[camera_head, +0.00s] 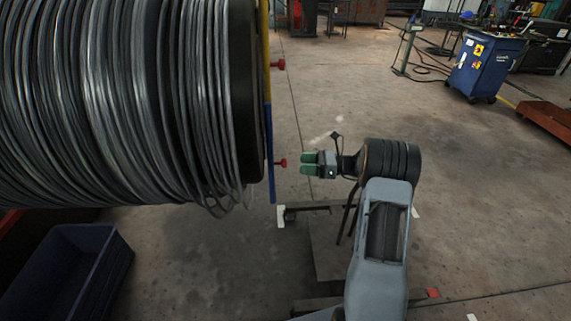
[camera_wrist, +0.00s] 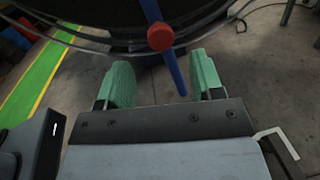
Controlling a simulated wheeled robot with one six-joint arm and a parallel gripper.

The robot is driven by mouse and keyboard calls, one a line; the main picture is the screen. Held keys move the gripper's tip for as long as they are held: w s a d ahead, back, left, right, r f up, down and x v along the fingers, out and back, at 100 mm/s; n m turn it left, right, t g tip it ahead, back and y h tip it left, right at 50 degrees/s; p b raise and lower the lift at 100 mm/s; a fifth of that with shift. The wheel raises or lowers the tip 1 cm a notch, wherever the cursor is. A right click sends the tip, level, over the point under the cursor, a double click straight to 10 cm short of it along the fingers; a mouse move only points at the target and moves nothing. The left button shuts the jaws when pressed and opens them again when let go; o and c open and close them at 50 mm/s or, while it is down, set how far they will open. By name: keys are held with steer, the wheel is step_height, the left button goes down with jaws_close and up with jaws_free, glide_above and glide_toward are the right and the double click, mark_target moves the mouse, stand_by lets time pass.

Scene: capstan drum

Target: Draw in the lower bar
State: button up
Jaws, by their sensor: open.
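The lower bar (camera_head: 272,190) is blue and hangs along the drum's end face, with a red knob (camera_head: 281,163) standing out from it. In the wrist view the blue bar (camera_wrist: 173,68) runs down between my fingers in the picture, with its red knob (camera_wrist: 160,37) just ahead of the fingertips. My gripper (camera_head: 304,163) has green finger pads, is open and empty, and points left at the knob with a small gap between. It also shows in the wrist view (camera_wrist: 163,75). A yellow bar (camera_head: 265,40) with another red knob (camera_head: 278,64) sits above.
The large drum (camera_head: 110,100), wound with grey cable, fills the left, with loose strands at its lower edge. A dark blue bin (camera_head: 105,275) stands below it. A blue cabinet (camera_head: 486,68) stands far right. The floor (camera_head: 480,190) to the right is mostly clear.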

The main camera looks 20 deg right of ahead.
mark_target(285, 163)
steer(key=shift+x, duration=3.6)
steer(key=shift+s, duration=0.1)
jaws_close()
